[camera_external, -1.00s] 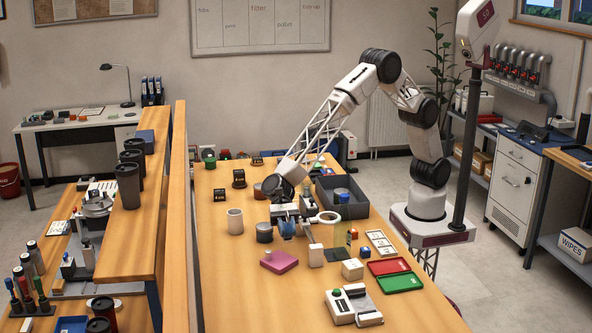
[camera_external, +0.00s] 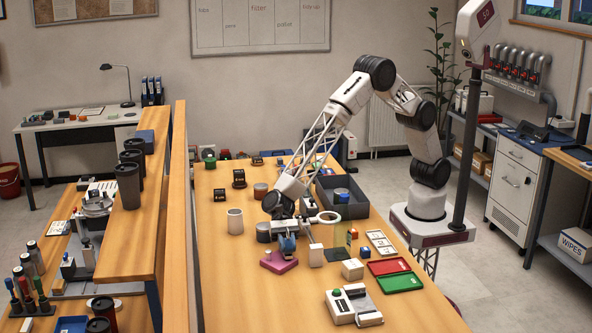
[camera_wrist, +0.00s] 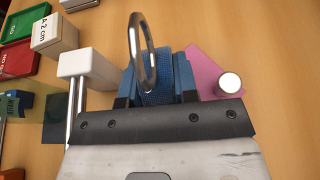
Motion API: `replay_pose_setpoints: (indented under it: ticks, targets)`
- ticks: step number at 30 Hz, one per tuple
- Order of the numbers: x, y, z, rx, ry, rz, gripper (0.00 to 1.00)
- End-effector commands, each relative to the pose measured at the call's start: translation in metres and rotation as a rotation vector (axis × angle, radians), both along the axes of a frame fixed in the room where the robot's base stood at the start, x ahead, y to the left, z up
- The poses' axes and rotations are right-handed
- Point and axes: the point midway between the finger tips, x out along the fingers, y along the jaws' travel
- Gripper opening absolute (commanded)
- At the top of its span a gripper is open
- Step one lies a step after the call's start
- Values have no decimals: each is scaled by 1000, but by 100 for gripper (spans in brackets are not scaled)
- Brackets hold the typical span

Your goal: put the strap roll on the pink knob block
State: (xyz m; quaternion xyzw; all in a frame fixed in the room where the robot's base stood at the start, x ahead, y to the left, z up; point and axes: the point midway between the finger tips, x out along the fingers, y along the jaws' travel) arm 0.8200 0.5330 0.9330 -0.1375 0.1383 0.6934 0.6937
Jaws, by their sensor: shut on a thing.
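The pink knob block (camera_external: 272,266) lies flat on the table in the external view. In the wrist view the pink block (camera_wrist: 204,66) shows to the right of my fingers, with a pale round knob (camera_wrist: 230,83) standing at its right side. My gripper (camera_external: 288,244) is low, over the block's back right part. In the wrist view my gripper (camera_wrist: 158,88) is shut on the blue woven strap roll (camera_wrist: 157,92), held between blue fingers. A silver ring-shaped edge stands up from the roll. Whether the roll touches the block is hidden.
A white block (camera_external: 316,256) stands close to the right of my gripper, with a cream cube (camera_external: 352,269) beyond it. Red (camera_external: 388,266) and green (camera_external: 399,282) trays lie further right. The table's left front is clear.

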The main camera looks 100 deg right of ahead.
Motion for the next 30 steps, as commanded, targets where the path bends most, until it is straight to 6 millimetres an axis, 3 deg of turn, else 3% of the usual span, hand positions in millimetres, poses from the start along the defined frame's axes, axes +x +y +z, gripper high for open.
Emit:
replay_pose_setpoints:
  ticks: [15, 16, 21, 30]
  targets:
    - [0, 0, -8, 0, 0, 0, 2]
    - [0, 0, -8, 0, 0, 0, 29]
    - [0, 0, -8, 0, 0, 0, 53]
    - [0, 0, -7, 1, -1, 0, 53]
